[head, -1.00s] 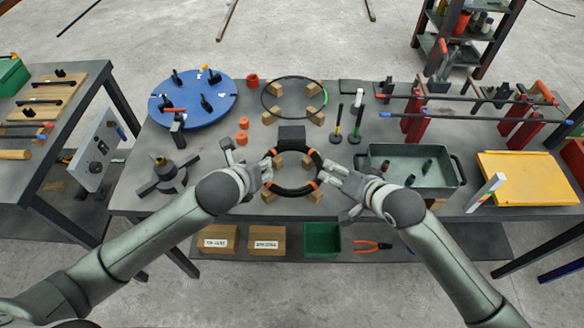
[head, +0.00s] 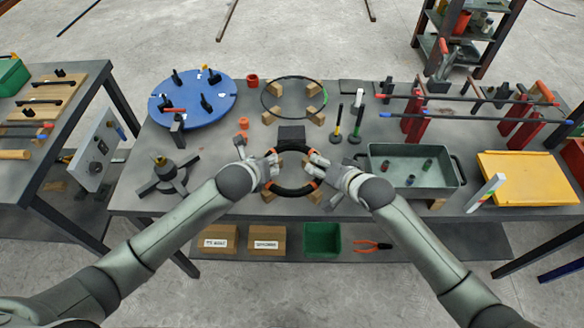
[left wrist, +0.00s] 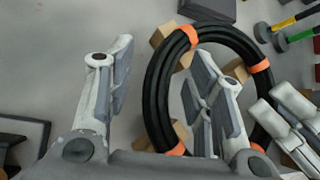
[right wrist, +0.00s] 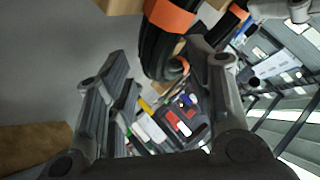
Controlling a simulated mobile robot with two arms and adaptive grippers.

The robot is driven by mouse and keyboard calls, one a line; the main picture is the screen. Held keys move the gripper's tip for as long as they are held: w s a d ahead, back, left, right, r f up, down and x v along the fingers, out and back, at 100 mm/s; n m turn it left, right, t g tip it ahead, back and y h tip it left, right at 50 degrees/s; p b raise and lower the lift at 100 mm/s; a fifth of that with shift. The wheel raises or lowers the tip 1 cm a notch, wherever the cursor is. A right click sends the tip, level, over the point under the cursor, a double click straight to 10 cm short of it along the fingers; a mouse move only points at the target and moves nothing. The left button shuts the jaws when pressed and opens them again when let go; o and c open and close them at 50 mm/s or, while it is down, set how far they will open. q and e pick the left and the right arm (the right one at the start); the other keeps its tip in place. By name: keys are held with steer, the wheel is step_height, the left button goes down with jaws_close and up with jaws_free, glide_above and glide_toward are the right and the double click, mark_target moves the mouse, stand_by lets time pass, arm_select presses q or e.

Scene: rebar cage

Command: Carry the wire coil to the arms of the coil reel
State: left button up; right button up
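The wire coil (head: 293,191) is a black ring with orange bands. It rests on small wooden blocks near the table's front middle. My left gripper (head: 268,171) is at its left side; in the left wrist view the open fingers (left wrist: 163,58) stand either side of the coil's rim (left wrist: 157,88), one inside the ring. My right gripper (head: 317,167) is at the coil's right side; in the right wrist view its fingers (right wrist: 165,62) are apart, with the rim (right wrist: 153,48) between and beyond them. The grey device with spread arms to the left looks like the coil reel (head: 166,177).
A dark block (head: 291,133) stands just behind the coil. A blue round table (head: 192,99) and a thin ring on wooden blocks (head: 292,80) lie farther back. A grey-green tray (head: 412,190) is to the right. Bare tabletop shows between reel and coil.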

arm_select(q)
steer(key=c, duration=1)
arm_select(e)
steer(key=c, duration=1)
arm_select(q)
steer(key=shift+a, duration=0.1)
jaws_close()
arm_select(e)
jaws_close()
